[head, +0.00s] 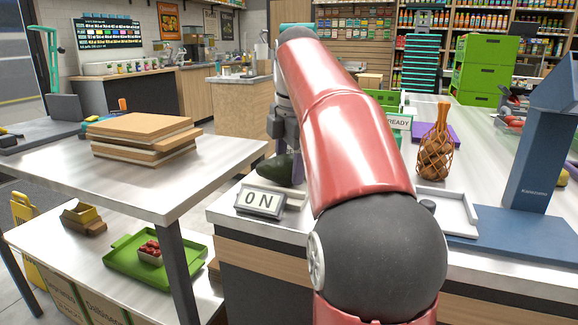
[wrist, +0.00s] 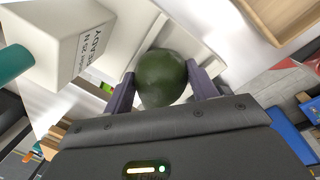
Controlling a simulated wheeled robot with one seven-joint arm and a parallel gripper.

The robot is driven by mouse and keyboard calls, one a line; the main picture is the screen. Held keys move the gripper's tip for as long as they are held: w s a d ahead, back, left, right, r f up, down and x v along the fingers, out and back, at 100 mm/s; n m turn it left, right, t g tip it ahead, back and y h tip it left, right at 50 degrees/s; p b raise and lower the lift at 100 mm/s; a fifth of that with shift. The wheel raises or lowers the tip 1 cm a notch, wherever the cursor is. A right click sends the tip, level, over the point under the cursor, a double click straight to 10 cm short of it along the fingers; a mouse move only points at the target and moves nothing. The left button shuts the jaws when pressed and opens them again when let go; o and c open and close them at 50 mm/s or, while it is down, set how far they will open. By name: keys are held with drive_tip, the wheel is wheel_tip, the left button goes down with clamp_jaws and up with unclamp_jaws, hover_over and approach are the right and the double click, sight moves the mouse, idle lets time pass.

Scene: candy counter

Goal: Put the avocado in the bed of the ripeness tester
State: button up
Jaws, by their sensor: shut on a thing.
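The dark green avocado (head: 279,171) is low at the counter's left end in the head view, behind a small display reading "0 N" (head: 259,201). In the wrist view the avocado (wrist: 161,78) sits between the two fingers of my gripper (wrist: 163,88), which is shut on it. In the head view my gripper (head: 283,140) points down from above. A pale trough-like surface (wrist: 128,24), seemingly the tester's bed, shows beyond the avocado in the wrist view. I cannot tell whether the avocado touches it. My arm hides much of this area.
A pale block marked "READY" and "25 N" (wrist: 62,40) stands close on the left in the wrist view.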

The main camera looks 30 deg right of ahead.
sight(290, 156)
drive_tip(key=shift+f, duration=0.2)
drive_tip(key=shift+o, duration=1.4)
drive_tip(key=shift+f, duration=0.1)
drive_tip(key=shift+o, duration=0.9)
drive_tip(key=r, duration=0.2)
drive_tip(key=r+p, duration=0.1)
drive_tip(key=r, duration=0.3)
drive_tip(key=shift+s+p, duration=0.4)
drive_tip(key=shift+s+a+r, duration=0.1)
drive_tip(key=shift+s+r, duration=0.05)
drive_tip(key=shift+r, duration=0.75)
